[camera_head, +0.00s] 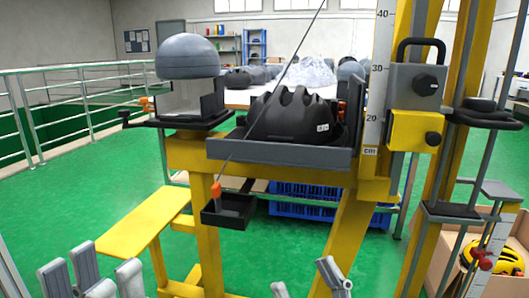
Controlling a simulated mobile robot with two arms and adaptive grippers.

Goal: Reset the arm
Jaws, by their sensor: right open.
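My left gripper (92,276) is at the bottom left edge. Its grey fingers point up and stand apart, with green floor visible between them, and I see nothing held. My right gripper (306,284) is at the bottom centre. Its fingers are spread and empty, and one is mostly cut off by the frame edge. Both grippers are low in the picture, in front of the yellow drop tower frame (205,150), and I see no contact with it. The rest of both arms is hidden below the frame.
A black helmet (290,115) sits in a grey tray (290,157) on the tower. A grey dome (187,57) stands at its left. A small black tray (228,212) hangs below. A box (505,225) with a yellow helmet (508,258) is at right. Green floor is open at left.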

